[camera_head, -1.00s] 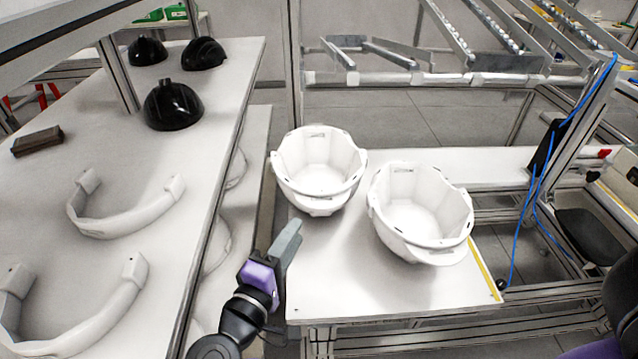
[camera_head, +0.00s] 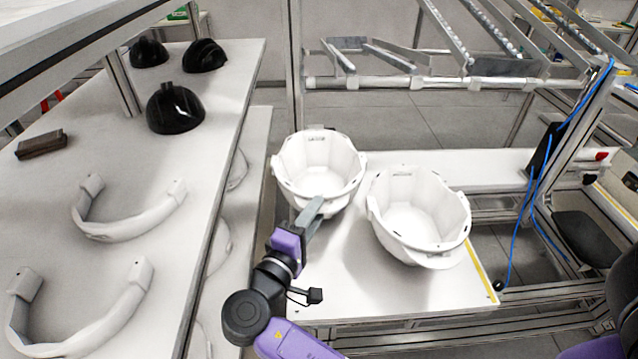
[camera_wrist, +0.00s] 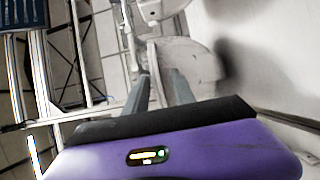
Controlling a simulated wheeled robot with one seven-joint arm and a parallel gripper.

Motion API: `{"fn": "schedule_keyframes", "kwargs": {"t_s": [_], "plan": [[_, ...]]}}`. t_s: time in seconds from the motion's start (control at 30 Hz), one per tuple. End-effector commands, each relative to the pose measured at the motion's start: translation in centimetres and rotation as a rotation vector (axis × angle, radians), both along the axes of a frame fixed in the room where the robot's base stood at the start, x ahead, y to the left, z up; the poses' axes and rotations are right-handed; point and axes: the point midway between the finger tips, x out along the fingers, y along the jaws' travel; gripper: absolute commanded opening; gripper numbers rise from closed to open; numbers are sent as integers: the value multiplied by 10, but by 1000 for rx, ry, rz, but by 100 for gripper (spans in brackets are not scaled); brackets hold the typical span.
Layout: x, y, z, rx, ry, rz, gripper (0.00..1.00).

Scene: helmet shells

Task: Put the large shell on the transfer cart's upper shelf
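Two white helmet shells stand open side up on a white tabletop (camera_head: 345,300). The right shell (camera_head: 420,215) looks slightly larger and is nearer; the left shell (camera_head: 318,170) is farther back. My gripper (camera_head: 314,210) is at the left shell's near rim, overlapping it in the head view; I cannot tell whether they touch. In the wrist view the fingers (camera_wrist: 161,80) are apart with nothing clearly held between them. A pale shell (camera_wrist: 190,62) shows just beyond the fingertips. Which surface is the transfer cart's upper shelf is not clear.
A long white shelf (camera_head: 150,250) at left carries black domes (camera_head: 175,108), white curved bands (camera_head: 130,215) and a dark block (camera_head: 41,144). An upright post (camera_head: 296,70) stands behind the left shell. A blue cable (camera_head: 521,215) hangs at right.

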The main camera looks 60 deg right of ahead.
Motion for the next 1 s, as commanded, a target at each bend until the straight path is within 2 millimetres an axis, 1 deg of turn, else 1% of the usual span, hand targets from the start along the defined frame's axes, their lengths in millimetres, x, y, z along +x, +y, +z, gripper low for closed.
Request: {"fn": "schedule_keyframes", "kwargs": {"t_s": [0.03, 0.07, 0.1, 0.2, 1.0], "plan": [[0, 0, 0, 0, 0, 0, 31], [0, 0, 0, 0, 0, 0, 27], [0, 0, 0, 0, 0, 0, 19], [0, 0, 0, 0, 0, 0, 0], [0, 0, 0, 0, 1, 0, 0]]}}
